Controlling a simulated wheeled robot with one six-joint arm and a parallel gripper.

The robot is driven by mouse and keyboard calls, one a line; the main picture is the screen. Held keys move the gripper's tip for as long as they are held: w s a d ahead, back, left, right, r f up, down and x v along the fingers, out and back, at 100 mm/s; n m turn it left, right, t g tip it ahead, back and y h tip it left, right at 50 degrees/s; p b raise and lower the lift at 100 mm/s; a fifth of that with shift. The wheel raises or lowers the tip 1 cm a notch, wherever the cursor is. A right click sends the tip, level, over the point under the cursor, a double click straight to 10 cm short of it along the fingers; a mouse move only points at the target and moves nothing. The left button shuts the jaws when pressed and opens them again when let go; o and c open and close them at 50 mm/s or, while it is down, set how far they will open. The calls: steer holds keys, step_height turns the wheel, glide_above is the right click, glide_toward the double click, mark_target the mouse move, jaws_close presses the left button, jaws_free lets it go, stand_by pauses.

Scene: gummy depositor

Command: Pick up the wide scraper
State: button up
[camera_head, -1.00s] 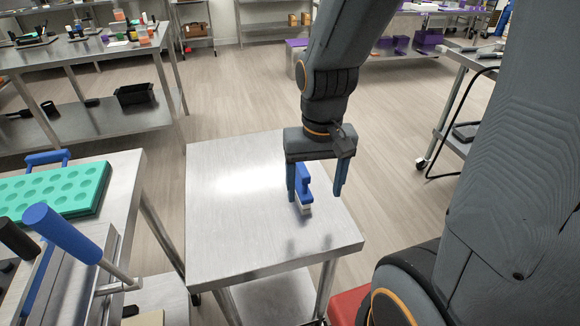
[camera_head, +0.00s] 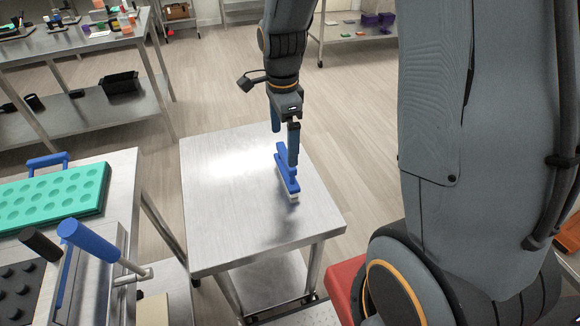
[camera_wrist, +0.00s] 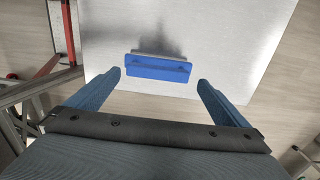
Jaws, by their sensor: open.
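The wide scraper (camera_head: 286,172) is a blue-handled tool with a pale edge, lying on the small steel table (camera_head: 225,215) toward its right side. It also shows in the wrist view (camera_wrist: 158,67), as a blue bar with a grey edge beyond the fingertips. My gripper (camera_head: 284,146) is above the scraper in the head view, turned nearly edge-on, so one finger partly hides the handle. In the wrist view my gripper (camera_wrist: 159,78) has its two blue fingers wide apart, with the scraper lying across the space between and ahead of them. Nothing is held.
A bench at left holds a green mould tray (camera_head: 52,197) and a device with a blue-handled lever (camera_head: 95,245). A steel shelf table (camera_head: 75,50) with small items stands behind at left. The rest of the small table's top is bare. A red object (camera_head: 345,285) sits beside my base.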

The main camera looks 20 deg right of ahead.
mark_target(286, 155)
steer(key=shift+s+d+f+p, duration=0.1)
steer(key=shift+f+p, duration=0.45)
steer(key=shift+f, duration=1)
steer(key=shift+s+d+f+p, duration=0.1)
steer(key=shift+f+p, duration=0.4)
steer(key=shift+f, duration=1)
steer(key=c, duration=1.1)
